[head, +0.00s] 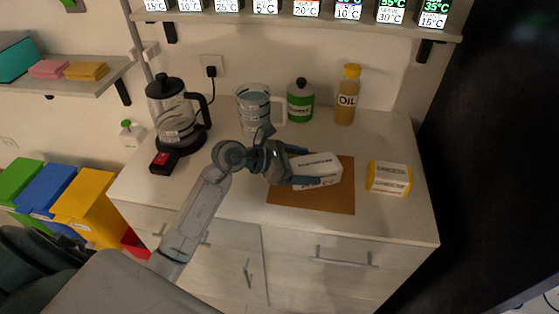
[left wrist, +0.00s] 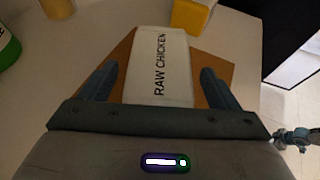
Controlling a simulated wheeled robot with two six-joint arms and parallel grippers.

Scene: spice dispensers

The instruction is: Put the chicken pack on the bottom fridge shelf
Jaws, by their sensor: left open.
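The chicken pack (head: 318,168) is a white box on a brown board (head: 312,199) on the counter. In the left wrist view the pack (left wrist: 160,62) reads "RAW CHICKEN". My left gripper (head: 297,166) is open, with its two blue fingers on either side of the pack's near end. The left wrist view shows gaps between the pack and both fingers (left wrist: 158,84). My right gripper does not clearly show; a small blue-grey arm part is at the right edge of the left wrist view. No fridge shelf can be made out.
A yellow and white pack (head: 389,179) sits right of the board. A coffee press (head: 175,115), a measuring jug (head: 256,110), a green jar (head: 300,101) and an oil bottle (head: 348,95) stand behind. A tall dark surface (head: 495,150) rises at right.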

